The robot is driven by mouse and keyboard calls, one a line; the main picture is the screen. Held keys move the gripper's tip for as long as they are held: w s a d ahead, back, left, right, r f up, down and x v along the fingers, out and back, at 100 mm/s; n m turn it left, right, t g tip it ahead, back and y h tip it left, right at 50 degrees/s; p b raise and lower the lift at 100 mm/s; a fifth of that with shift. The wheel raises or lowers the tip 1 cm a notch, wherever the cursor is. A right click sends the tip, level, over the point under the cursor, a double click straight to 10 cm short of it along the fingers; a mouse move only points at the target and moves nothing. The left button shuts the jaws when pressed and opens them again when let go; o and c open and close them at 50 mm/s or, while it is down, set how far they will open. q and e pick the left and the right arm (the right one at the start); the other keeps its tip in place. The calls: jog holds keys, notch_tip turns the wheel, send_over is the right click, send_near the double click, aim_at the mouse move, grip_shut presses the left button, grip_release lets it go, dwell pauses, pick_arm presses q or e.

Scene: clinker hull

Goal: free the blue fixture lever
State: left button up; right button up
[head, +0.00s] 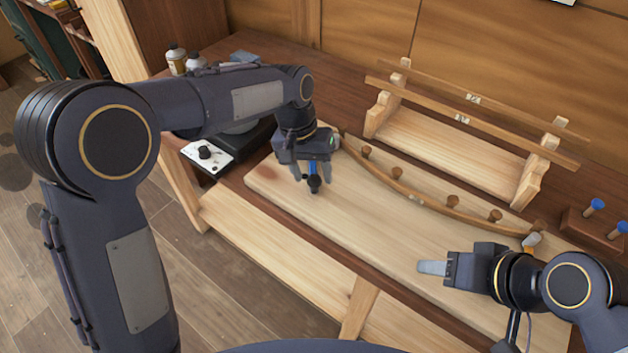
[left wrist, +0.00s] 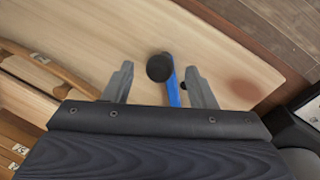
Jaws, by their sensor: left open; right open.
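The blue fixture lever (head: 312,168) stands on the left end of the pale wooden board, with a black round knob (head: 314,184) at its end. In the left wrist view the lever (left wrist: 173,92) and its knob (left wrist: 160,68) lie between my two finger tips. My left gripper (head: 312,178) is open around the lever, with a gap on each side; it also shows in the left wrist view (left wrist: 158,85). The lever's base is hidden by my gripper. My right gripper (head: 432,267) points left over the board's right part, open and apart from the lever.
A curved wooden strip (head: 425,199) lies along the board (head: 360,237), with several brown pegs beside it. A wooden rack (head: 455,148) with two long slats stands behind. Blue-topped pegs (head: 594,207) sit in a block at right. A white-panelled device (head: 207,154) is at left.

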aim_at(313, 177)
pick_arm(q)
jog(key=shift+s+d+f, duration=0.1)
jog(key=shift+d+f, duration=0.05)
jog(key=shift+f, duration=0.7)
jog(key=shift+d+f, duration=0.15)
jog(key=shift+f, duration=0.65)
jog(key=shift+c, duration=0.2)
grip_shut()
